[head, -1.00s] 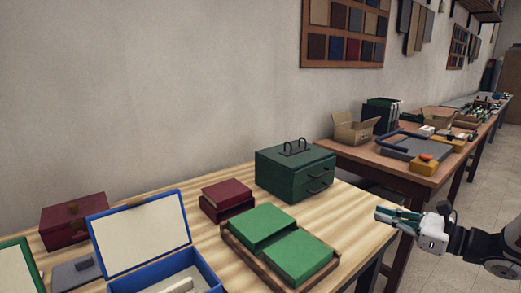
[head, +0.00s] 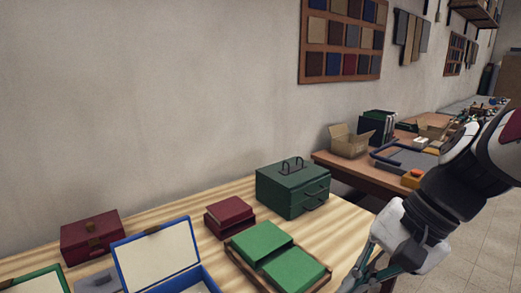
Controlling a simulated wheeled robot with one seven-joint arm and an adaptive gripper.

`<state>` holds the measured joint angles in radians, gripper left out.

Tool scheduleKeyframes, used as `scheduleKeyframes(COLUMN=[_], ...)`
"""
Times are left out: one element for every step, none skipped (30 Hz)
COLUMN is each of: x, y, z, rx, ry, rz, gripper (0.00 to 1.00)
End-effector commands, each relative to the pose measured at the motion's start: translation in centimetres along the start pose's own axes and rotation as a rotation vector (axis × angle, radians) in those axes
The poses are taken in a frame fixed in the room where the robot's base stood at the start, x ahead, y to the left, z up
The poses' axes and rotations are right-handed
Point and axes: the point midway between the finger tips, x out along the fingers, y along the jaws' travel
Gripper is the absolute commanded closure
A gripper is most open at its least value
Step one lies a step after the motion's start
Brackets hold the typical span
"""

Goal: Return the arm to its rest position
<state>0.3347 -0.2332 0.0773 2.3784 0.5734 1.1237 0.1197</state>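My gripper (head: 362,279) is at the lower right of the head view, pointing down and left, beside the right edge of the wooden table (head: 345,226). Its fingertips run close to the bottom edge of the picture, and whether they are apart or together is not clear. No object shows in it. My arm rises from it toward the upper right and hides part of the second table.
On the near table stand a green drawer box (head: 291,187), dark red boxes (head: 229,215), a tray (head: 239,265) with green boxes (head: 292,268), an open blue box (head: 158,254) and a maroon box (head: 91,237). A second table (head: 358,175) stands behind.

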Motion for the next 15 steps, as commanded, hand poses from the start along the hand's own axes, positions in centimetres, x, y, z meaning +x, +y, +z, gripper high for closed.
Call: scheduleKeyframes(x=[-1.5,-2.1,-2.9,-3.5,-4.2,-5.1,-5.8,-6.4,-7.2,-7.8,-8.3,-8.9,-9.3,-9.7,-10.0], y=[0.6,1.1,1.7,2.1,2.6,3.2,3.6,4.0,4.5,4.8,5.2,5.5,5.7,5.9,6.1], z=[1.8,2.5,3.3,3.9,4.5,5.1,5.6,6.0,6.4,6.7,7.0,7.2,7.3,7.5,7.6], rx=[-0.089,-0.138,-0.203,-0.253,-0.3,-0.362,-0.409,-0.453,-0.506,-0.543,-0.578,-0.618,-0.645,-0.668,-0.692], ry=[0.047,0.073,0.109,0.136,0.163,0.201,0.227,0.252,0.286,0.31,0.33,0.357,0.374,0.39,0.406], rz=[0.046,0.074,0.11,0.137,0.162,0.194,0.218,0.24,0.266,0.284,0.3,0.32,0.332,0.344,0.355], gripper=[1.0,1.0,1.0,1.0,1.0,1.0,1.0,1.0,1.0,1.0,1.0,1.0,1.0,1.0,1.0])
